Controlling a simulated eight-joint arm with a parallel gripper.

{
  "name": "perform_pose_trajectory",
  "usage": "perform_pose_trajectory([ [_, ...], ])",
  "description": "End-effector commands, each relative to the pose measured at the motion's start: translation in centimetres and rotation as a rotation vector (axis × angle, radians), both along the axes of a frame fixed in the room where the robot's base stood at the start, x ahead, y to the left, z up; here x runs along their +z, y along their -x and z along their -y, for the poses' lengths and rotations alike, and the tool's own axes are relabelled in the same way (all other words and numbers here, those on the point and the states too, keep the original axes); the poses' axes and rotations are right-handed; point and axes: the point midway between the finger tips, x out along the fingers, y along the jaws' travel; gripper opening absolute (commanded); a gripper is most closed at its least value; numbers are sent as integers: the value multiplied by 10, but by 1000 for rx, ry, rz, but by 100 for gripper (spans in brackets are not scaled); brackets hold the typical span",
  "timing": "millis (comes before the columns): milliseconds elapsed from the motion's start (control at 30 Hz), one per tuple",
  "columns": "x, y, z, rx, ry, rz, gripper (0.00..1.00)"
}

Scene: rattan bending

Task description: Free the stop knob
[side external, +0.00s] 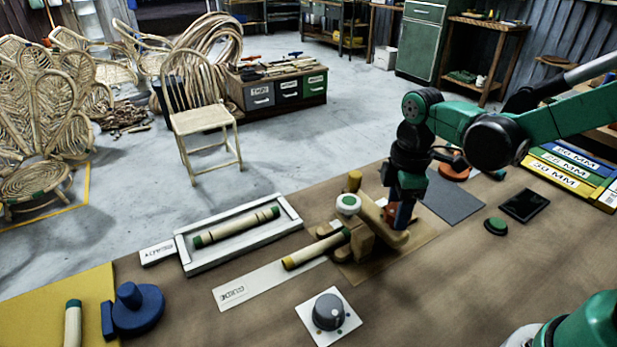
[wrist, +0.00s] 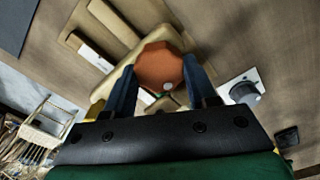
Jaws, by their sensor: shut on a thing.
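The stop knob, an orange-brown many-sided knob (wrist: 159,62), sits between my two blue fingers in the wrist view. In the side external view only a small reddish part of it (side external: 390,211) shows beside my fingers. My gripper (wrist: 160,72) is shut on the knob, with a fingertip against each side. It also shows in the side external view (side external: 399,217), pointing down at the right part of the wooden bending jig (side external: 362,247). The knob's underside and its fixing are hidden.
A rattan piece (side external: 316,249) rests against the jig's left side, near a white-and-green round cap (side external: 348,203). A white tray (side external: 187,262) holds another rattan piece. A grey dial (side external: 328,311) stands in front. A green button (side external: 495,226) and a dark tablet (side external: 525,205) lie to the right.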

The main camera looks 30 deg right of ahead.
Motion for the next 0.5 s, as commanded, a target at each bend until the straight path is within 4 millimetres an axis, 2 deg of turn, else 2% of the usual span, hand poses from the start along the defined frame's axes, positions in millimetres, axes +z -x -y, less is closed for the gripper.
perform_pose_trajectory([
  [200,0,0,0,106,-1,-1,0],
  [500,0,0,0,167,-1,-1,0],
])
